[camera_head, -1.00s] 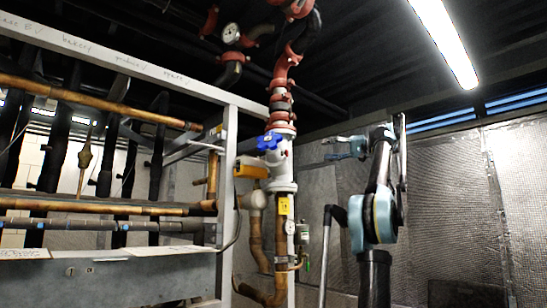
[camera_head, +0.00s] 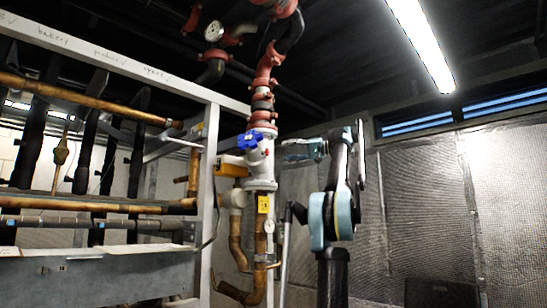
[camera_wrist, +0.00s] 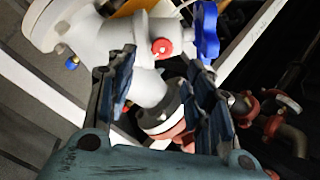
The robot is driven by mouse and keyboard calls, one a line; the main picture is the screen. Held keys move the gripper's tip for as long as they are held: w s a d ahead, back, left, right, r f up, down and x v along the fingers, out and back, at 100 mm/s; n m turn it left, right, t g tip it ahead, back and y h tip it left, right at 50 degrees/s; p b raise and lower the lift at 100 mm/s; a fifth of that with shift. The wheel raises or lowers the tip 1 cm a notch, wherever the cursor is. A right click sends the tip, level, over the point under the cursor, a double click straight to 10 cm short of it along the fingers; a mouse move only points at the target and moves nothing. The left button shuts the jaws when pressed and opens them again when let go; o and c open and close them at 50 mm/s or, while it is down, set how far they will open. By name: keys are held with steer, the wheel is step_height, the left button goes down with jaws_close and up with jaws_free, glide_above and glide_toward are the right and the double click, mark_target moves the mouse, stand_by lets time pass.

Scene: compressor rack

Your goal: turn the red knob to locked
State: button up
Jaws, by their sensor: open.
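The red knob (camera_wrist: 162,47) is a small round cap on the side of the white valve body (camera_wrist: 98,42) in the wrist view. My gripper (camera_wrist: 160,64) is open, with one finger on each side of the knob in the picture. The knob shows between and just past the fingertips, and I see no contact. In the head view my gripper (camera_head: 291,150) points left at the white valve body (camera_head: 262,170), close to its right side.
A blue handwheel (camera_head: 248,142) sits on the valve; it also shows in the wrist view (camera_wrist: 206,32). Red pipe couplings (camera_head: 264,85) rise above the valve. The grey rack frame (camera_head: 210,170) and copper pipes stand to the left. A mesh-covered wall (camera_head: 425,200) is at right.

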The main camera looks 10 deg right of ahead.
mark_target(267, 152)
steer(key=x, duration=0.7)
steer(key=shift+a, duration=0.2)
